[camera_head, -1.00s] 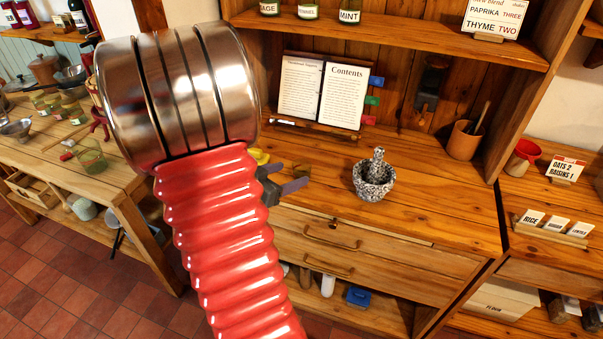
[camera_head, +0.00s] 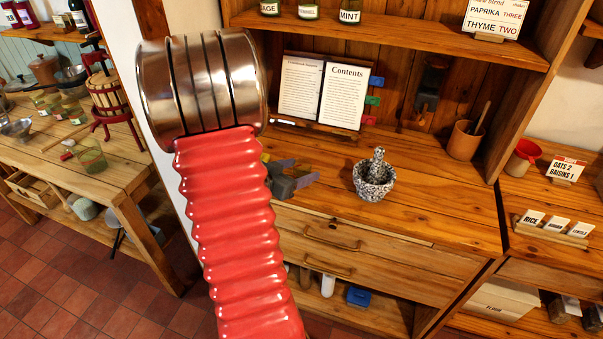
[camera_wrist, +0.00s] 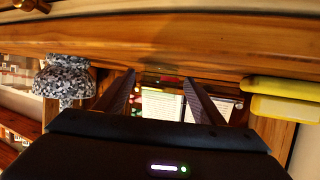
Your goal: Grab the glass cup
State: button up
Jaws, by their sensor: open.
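My gripper (camera_head: 298,178) is over the counter left of the mortar, partly hidden behind my red arm in the head view. Its two dark fingers are apart, with nothing held between them, in the wrist view (camera_wrist: 163,78). That view is upside down. A faint clear shape shows beyond and between the fingertips; I cannot tell for sure that it is a glass cup. A greenish glass cup (camera_head: 91,155) stands on the left table in the head view, far from my gripper. My arm hides part of the counter.
A speckled mortar with pestle (camera_head: 374,178) stands right of my gripper and also shows in the wrist view (camera_wrist: 65,82). An open book (camera_head: 322,93) leans at the back. A yellow object (camera_wrist: 285,97) lies on the other side. The counter's right front (camera_head: 440,215) is clear.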

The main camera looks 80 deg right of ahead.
jog(key=shift+s+d+f, duration=0.25)
jog(key=shift+s+d, duration=0.05)
jog(key=shift+d, duration=0.25)
jog(key=shift+c, duration=0.5)
jog(key=c, duration=1.1)
